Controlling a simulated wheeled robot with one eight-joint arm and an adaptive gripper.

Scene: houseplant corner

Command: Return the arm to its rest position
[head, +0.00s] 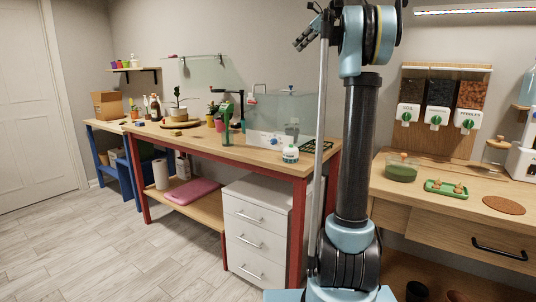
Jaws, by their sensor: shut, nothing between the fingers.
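My arm (356,150) rises upright in the right half of the head view, with a dark forearm tube between blue-grey joints. My gripper (302,42) shows small and dark at the top, just left of the upper joint. Its fingers are shut and hold nothing. It hangs in the air high above the workbench, touching nothing that I can see.
The red-legged workbench (270,155) behind my arm carries a clear tank (290,108), a white jar (290,154) and potted plants. White drawers (255,240) stand below. At right, a wooden counter (455,205) holds a green tray (446,189) under dispensers (437,115). Left floor is free.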

